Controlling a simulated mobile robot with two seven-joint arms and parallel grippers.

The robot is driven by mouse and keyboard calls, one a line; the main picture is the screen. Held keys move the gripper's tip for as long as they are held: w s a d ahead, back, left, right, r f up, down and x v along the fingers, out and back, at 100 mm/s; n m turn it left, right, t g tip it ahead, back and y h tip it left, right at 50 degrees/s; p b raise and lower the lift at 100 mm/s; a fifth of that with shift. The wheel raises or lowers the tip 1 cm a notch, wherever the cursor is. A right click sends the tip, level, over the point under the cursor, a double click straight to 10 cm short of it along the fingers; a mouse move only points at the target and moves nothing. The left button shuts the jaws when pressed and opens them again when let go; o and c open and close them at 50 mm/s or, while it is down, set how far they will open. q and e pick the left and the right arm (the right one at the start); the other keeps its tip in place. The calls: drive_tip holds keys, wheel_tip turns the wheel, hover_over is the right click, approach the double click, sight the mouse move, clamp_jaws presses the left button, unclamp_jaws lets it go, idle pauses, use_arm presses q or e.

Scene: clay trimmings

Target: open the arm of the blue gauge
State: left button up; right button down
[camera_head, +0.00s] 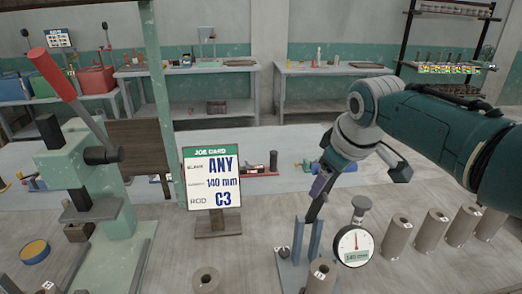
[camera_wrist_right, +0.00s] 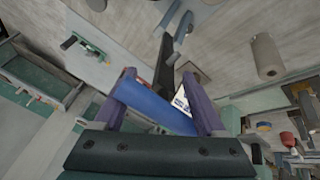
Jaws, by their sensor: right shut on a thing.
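The blue gauge stands at the front of the bench, with blue-grey uprights (camera_head: 298,240) and a round white dial (camera_head: 355,243) whose label reads 140 mm. Its dark arm (camera_head: 314,207) rises steeply from the uprights toward my right gripper (camera_head: 322,183). In the right wrist view, the gripper's purple fingers (camera_wrist_right: 168,108) are shut on a blue handle (camera_wrist_right: 150,97), which lies slantwise between them. The dark arm (camera_wrist_right: 165,65) runs on from there toward the uprights (camera_wrist_right: 183,28). The fingers partly hide the handle in the head view. My left gripper is not in view.
Several grey-brown clay cylinders (camera_head: 432,229) stand right of the dial; others (camera_head: 206,280) stand at the front. A job card (camera_head: 212,180) reading ANY, 140 mm, C3 stands left of the gauge. A green press (camera_head: 95,185) with a red-gripped lever is at the left.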

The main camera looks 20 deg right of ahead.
drive_tip(key=shift+c, duration=0.9)
unclamp_jaws()
drive_tip(key=shift+s+a+r+p, duration=0.1)
drive_tip(key=shift+s+r+p, duration=0.1)
drive_tip(key=shift+r+p, duration=0.25)
drive_tip(key=d+v, duration=0.1)
drive_tip(key=v, duration=0.7)
drive_tip(key=shift+s+a+r+p, duration=0.25)
drive_tip(key=shift+a+r+p, duration=0.1)
drive_tip(key=shift+a+p, duration=0.15)
